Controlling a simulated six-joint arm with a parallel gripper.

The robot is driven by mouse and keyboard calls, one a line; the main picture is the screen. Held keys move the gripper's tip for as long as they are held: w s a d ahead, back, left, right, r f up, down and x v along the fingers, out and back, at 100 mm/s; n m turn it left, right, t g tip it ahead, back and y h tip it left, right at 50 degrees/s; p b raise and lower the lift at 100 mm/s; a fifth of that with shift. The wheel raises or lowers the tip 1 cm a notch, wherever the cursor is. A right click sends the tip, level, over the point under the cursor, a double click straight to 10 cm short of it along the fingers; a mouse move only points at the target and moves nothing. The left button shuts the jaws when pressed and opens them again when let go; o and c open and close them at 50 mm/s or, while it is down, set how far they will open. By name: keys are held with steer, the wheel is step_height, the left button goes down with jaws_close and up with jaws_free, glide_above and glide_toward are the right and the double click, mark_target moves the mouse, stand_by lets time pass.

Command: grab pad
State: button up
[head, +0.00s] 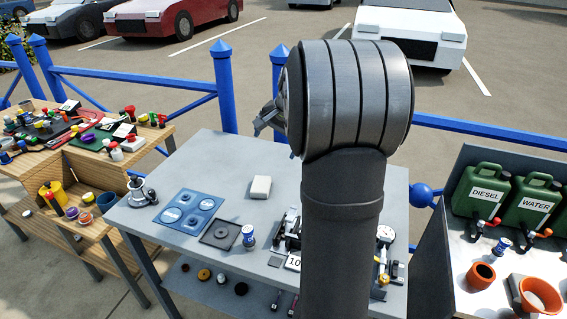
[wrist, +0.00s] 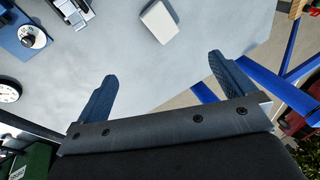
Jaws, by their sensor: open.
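The pad is most likely the small off-white block (head: 261,187) lying flat on the grey table, left of my arm in the head view. It also shows in the wrist view as a white rectangle (wrist: 159,22) near the top, beyond my fingertips. My gripper (wrist: 162,82) is open and empty, with its two blue fingers spread apart. The block lies ahead of the gap between them and is not touched. In the head view my gripper (head: 268,118) is mostly hidden behind my own arm, with only part of it showing to the left.
The grey table (head: 200,160) is clear around the block. A blue mat with round recesses (head: 188,211), a dark square tray (head: 220,234) and a small blue-and-white can (head: 248,236) lie nearer. A blue railing (head: 224,90) runs behind. My arm hides part of the table.

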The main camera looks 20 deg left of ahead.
steer(key=w+a+f+m+g+h, duration=0.1)
steer(key=w+a+f+m+h, duration=0.1)
steer(key=a+m, duration=0.3)
steer(key=w+a+f+m+g+h, duration=0.1)
steer(key=w+a+f+m, duration=0.15)
steer(key=m, duration=0.55)
glide_above(261, 183)
steer(key=shift+h, duration=0.4)
step_height(261, 183, down, 12)
steer(key=shift+w+a, duration=0.1)
steer(key=shift+s+f, duration=0.2)
steer(key=shift+f, duration=2.5)
steer(key=c, duration=0.8)
